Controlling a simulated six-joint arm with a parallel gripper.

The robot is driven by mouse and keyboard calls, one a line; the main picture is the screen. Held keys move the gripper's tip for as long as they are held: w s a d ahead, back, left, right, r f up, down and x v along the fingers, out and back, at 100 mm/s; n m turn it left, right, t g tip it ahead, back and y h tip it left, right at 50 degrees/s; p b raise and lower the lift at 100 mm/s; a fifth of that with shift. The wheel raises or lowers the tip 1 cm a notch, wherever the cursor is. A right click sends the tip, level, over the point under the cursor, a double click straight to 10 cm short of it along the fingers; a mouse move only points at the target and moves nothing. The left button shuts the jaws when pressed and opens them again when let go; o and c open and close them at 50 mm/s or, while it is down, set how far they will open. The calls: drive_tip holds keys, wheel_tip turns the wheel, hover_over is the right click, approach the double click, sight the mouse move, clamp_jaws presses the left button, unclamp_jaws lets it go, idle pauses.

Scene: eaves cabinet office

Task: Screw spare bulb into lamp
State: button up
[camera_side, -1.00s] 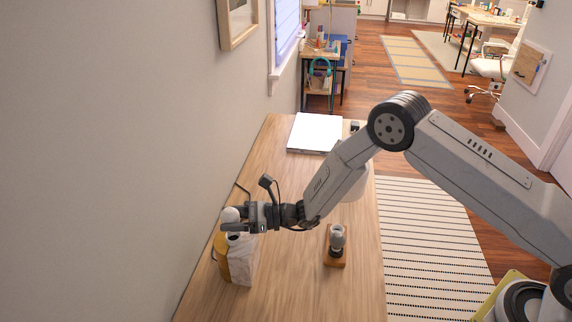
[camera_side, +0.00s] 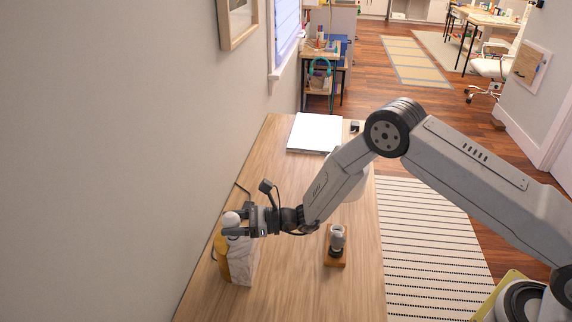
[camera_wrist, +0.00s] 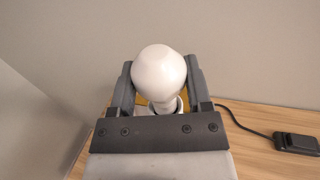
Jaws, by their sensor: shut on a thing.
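A round white bulb (camera_side: 231,219) is between the fingers of my gripper (camera_side: 236,232), at the left side of the desk. In the wrist view the bulb (camera_wrist: 159,73) is upright, with its narrow neck down between the two fingers (camera_wrist: 158,95). My gripper is shut on it. Directly below stands a squat body with a white marbled side and a yellow side (camera_side: 240,262), probably the lamp. My gripper covers its top, so I cannot tell whether the bulb's base touches it. A clear glass piece (camera_side: 337,238) stands upright on a small wooden block (camera_side: 335,261) to the right.
The wall is close on the left of the wooden desk (camera_side: 300,292). A black cable ends in a small black box (camera_wrist: 297,143). A white flat stack (camera_side: 314,133) lies at the far end. The front middle of the desk is clear.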

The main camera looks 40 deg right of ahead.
drive_tip(key=shift+f, duration=0.45)
drive_tip(key=o, duration=1)
drive_tip(key=shift+d, duration=0.15)
drive_tip(key=v, duration=0.7)
drive_tip(key=shift+s+d, duration=0.2)
drive_tip(key=shift+d, duration=0.05)
